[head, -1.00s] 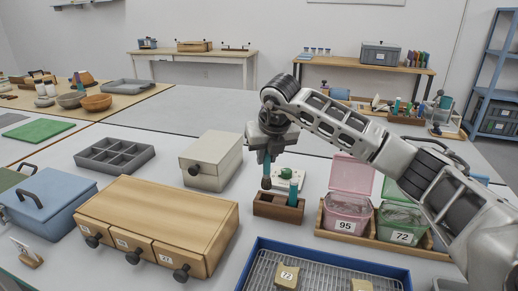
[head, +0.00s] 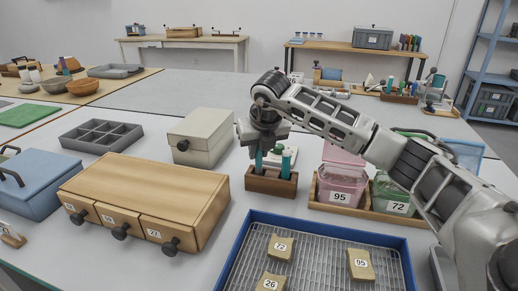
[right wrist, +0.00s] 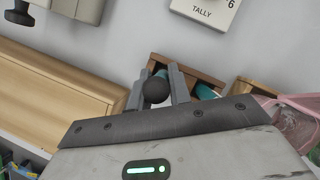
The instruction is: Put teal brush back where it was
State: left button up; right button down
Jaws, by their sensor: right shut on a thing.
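My right gripper (head: 262,143) is shut on the teal brush (head: 259,160), upright over the left part of a small dark wooden holder (head: 270,184). The brush's lower end is hidden at the holder's rim; I cannot tell how deep it sits. A second teal piece (head: 286,163) stands in the right part of the holder. In the right wrist view, the fingers (right wrist: 156,88) flank a dark round knob, with the holder (right wrist: 198,75) just behind. My left gripper is not in view.
A wooden drawer box (head: 150,190) and a cream box (head: 200,138) stand left of the holder. A blue-rimmed rack tray (head: 235,255) lies in front.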

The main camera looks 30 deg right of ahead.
jog(key=shift+f+b, duration=0.4)
jog(key=shift+f, duration=0.2)
jog(key=c, duration=1.2)
grip_release()
jog(key=p+v, duration=0.1)
jog(key=v, duration=1.5)
